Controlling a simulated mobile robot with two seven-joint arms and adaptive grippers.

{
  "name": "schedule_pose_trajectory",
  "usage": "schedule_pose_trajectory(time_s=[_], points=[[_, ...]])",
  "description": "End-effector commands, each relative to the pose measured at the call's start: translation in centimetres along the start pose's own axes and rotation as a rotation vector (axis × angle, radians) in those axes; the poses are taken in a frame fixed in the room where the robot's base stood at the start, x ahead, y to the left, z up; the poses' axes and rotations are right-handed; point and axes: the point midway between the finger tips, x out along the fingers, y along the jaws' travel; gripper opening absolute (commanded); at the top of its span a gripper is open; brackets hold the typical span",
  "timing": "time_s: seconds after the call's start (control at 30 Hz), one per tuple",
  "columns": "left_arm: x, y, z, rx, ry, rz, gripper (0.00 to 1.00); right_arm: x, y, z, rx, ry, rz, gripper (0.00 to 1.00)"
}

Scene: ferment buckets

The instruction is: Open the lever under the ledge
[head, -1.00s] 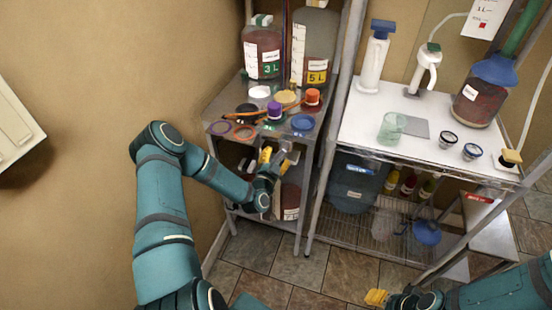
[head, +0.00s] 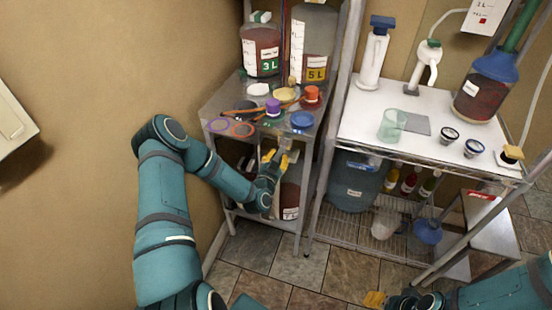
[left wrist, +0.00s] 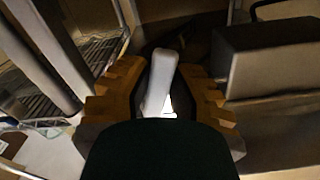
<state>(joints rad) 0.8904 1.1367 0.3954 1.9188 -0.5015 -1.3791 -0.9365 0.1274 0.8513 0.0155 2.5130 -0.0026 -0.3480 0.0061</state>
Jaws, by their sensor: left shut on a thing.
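My left gripper (head: 276,157) is under the front edge of the metal shelf top, the ledge (head: 262,134), on the left rack. In the left wrist view, a pale grey lever (left wrist: 160,78) stands between the yellow fingers of this gripper (left wrist: 160,90). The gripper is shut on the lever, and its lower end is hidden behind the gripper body. In the head view the lever is mostly hidden by the fingers. My right gripper (head: 375,299) is low at the bottom edge, away from the rack, and its jaw opening is unclear.
A 3 L jug (head: 261,48) and a 5 L jug (head: 313,45) stand on the left rack, with several caps and rings before them. A reddish container (head: 291,200) sits below. The right rack (head: 360,112) stands close by. Tiled floor (head: 300,262) is open in front.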

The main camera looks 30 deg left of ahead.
Motion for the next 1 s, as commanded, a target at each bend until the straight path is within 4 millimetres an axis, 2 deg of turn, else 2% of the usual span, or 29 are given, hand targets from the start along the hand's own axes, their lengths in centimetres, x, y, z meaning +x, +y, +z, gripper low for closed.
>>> schedule_pose_trajectory(time_s=[0.27,0.3,0.33,0.37,0.77,0.87,1.0], points=[[0.0,0.1,-0.1,-0.006,-0.001,0.001,0.00,-0.1,0.0,0.0,0.000,0.000,0.000,0.47],[0.0,0.1,-0.1,-0.006,-0.001,0.001,0.35,-0.1,0.0,0.0,0.000,0.000,0.000,0.47],[0.0,0.1,-0.1,-0.006,-0.001,0.001,0.45,-0.1,0.0,0.0,0.000,0.000,0.000,0.47],[0.0,0.1,-0.1,-0.006,-0.001,0.001,0.50,-0.1,0.0,0.0,0.000,0.000,0.000,0.47],[-0.6,0.1,0.0,-0.004,-0.002,0.002,0.50,-0.1,0.0,0.0,0.000,0.000,0.000,0.47],[-1.9,0.1,0.0,-0.004,-0.003,0.003,0.50,-0.1,0.0,0.0,0.000,0.000,0.000,0.47],[-4.6,0.1,0.0,-0.004,-0.004,0.004,0.50,-0.1,0.0,0.0,0.000,0.000,0.000,0.47]])
